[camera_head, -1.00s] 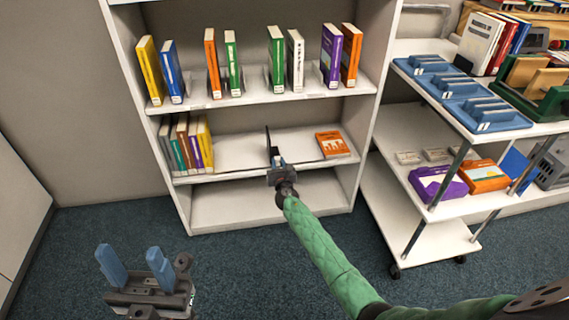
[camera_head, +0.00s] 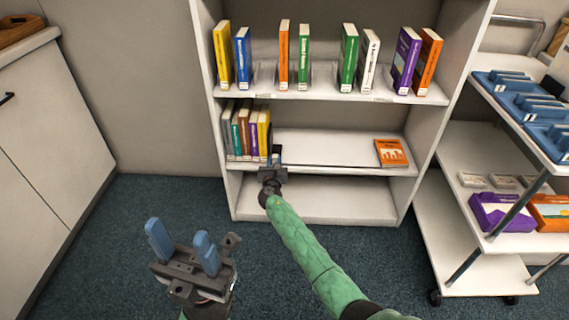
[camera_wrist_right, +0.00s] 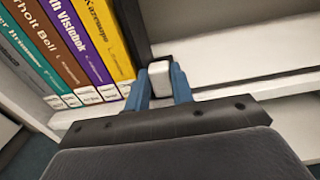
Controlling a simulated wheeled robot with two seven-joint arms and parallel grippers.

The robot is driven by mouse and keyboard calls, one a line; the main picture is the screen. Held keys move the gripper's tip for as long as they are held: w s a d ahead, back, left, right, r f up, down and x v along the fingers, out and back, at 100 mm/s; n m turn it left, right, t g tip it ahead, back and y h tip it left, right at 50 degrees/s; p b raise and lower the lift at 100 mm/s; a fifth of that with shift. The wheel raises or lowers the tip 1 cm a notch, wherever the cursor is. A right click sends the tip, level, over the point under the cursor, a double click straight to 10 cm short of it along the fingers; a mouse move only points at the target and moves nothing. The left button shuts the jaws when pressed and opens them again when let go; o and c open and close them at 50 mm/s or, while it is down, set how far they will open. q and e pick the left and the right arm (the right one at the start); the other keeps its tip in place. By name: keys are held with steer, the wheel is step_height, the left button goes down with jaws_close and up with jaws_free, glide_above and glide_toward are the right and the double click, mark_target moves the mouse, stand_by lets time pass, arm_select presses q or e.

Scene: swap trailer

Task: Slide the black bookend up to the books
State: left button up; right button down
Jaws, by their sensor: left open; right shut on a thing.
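The black bookend (camera_wrist_right: 134,32) stands upright at the right end of the book row in the right wrist view. In the head view it is a thin dark edge (camera_head: 270,138), partly hidden by my gripper. Several books (camera_head: 243,130) stand on the lower shelf, with a yellow book (camera_wrist_right: 100,38) at the right end. The bookend is right beside the yellow book; I cannot tell whether they touch. My right gripper (camera_wrist_right: 160,88) is shut on the bookend at the shelf front, with a pale block showing between its blue fingers. My left gripper (camera_head: 182,243) is open and empty above the floor.
The lower shelf (camera_head: 325,145) is bare right of the bookend, up to an orange book (camera_head: 391,153) lying flat. Books and bookends stand on the shelf above. A white cart (camera_head: 480,265) with blue racks (camera_head: 525,100) stands at the right. A cabinet (camera_head: 50,140) is at the left.

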steer(key=shift+a, duration=0.2)
steer(key=c, duration=1.6)
jaws_free()
steer(key=o, duration=0.4)
